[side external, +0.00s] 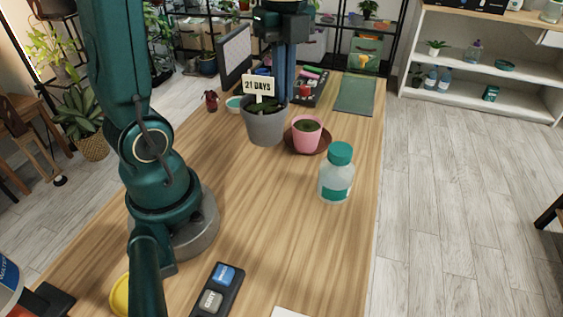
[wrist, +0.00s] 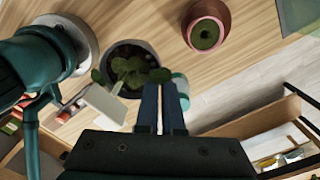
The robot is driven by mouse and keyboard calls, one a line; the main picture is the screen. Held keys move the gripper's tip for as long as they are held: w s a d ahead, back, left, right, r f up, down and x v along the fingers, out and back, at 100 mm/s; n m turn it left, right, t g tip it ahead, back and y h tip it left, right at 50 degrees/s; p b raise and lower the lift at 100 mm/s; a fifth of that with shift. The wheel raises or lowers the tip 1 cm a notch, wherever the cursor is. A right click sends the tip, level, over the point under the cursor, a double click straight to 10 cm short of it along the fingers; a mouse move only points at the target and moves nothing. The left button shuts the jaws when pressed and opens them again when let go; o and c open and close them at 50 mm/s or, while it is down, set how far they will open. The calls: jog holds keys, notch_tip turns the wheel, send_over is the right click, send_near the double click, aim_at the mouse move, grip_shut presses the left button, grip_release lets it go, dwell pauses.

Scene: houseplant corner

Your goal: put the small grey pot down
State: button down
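My gripper (side external: 286,98) comes down from above at the pot's far right rim. In the wrist view its two blue fingers (wrist: 160,84) are close together, with the grey pot's rim (wrist: 155,56) between them. The gripper looks shut on the pot's wall. The fingertips are partly hidden by the pot and leaves.
The pink pot stands on a brown saucer (side external: 326,146) close by on the right. A teal-capped bottle (side external: 335,184) stands nearer the camera. A small teal bowl (side external: 234,104) is behind left, a green mat (side external: 355,96) behind right. The table between bottle and arm base is bare.

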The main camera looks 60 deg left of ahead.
jog(key=s+a+f, duration=0.1)
jog(key=s+a, duration=0.1)
jog(key=a, duration=0.5)
jog(key=s+a+f, duration=0.2)
jog(key=a, duration=0.5)
jog(key=shift+m, duration=0.4)
jog(key=shift+a+f, duration=0.1)
jog(key=shift+f, duration=3.65)
jog(key=shift+f, duration=0.1)
jog(key=c, duration=1.1)
grip_release()
jog(key=shift+o, duration=0.2)
